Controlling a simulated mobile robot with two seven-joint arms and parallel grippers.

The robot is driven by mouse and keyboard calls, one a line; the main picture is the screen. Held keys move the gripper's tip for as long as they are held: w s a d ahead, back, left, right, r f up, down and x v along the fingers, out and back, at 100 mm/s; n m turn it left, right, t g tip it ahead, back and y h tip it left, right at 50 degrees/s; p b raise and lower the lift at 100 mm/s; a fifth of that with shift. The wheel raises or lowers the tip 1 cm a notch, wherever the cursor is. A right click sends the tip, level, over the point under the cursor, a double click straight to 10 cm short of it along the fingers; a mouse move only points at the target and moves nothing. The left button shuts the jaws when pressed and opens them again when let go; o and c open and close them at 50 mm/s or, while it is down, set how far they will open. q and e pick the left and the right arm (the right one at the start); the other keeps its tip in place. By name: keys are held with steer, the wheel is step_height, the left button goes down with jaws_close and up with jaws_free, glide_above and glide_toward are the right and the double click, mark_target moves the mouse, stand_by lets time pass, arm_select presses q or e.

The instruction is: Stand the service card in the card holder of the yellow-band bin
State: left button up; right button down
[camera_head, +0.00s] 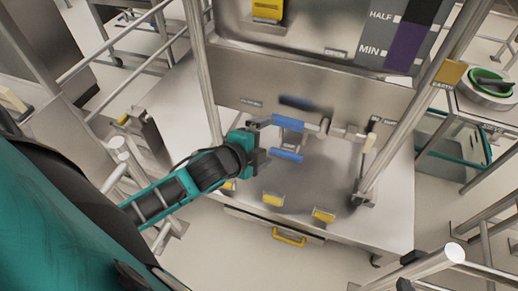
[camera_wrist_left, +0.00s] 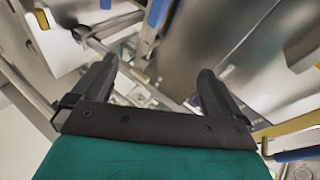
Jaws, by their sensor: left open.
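My left gripper (camera_head: 266,142) is in front of the steel unit's panel, with its jaws apart and nothing seen between them. Its two dark fingers also show apart in the left wrist view (camera_wrist_left: 157,75). An upper blue bar (camera_head: 288,122) and a lower blue bar (camera_head: 287,155) are close to the right of the fingers; I cannot tell whether they touch. I cannot pick out the service card, the card holder or the yellow-band bin for sure. Small yellow-marked blocks (camera_head: 272,199) sit low on the steel. My right gripper is not in view.
A steel post (camera_head: 203,75) rises left of the panel and a slanted post (camera_head: 415,110) stands on the right. A cream-tipped lever (camera_head: 368,143) is by the right post. A yellow handle (camera_head: 289,237) is at the lower front. Rails (camera_head: 125,60) cross the upper left.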

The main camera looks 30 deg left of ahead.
arm_select(q)
steer(key=s+d+f+n+g, duration=0.1)
steer(key=s+d+f+n, duration=0.2)
steer(key=s+f+n, duration=0.1)
steer(key=s+d+f+n+h, duration=0.1)
steer(key=s+d+f+n, duration=0.1)
steer(key=s+f+n, duration=0.3)
steer(key=s+n, duration=0.2)
steer(key=n, duration=0.2)
steer(key=shift+d+g, duration=0.4)
steer(key=shift+w, duration=0.1)
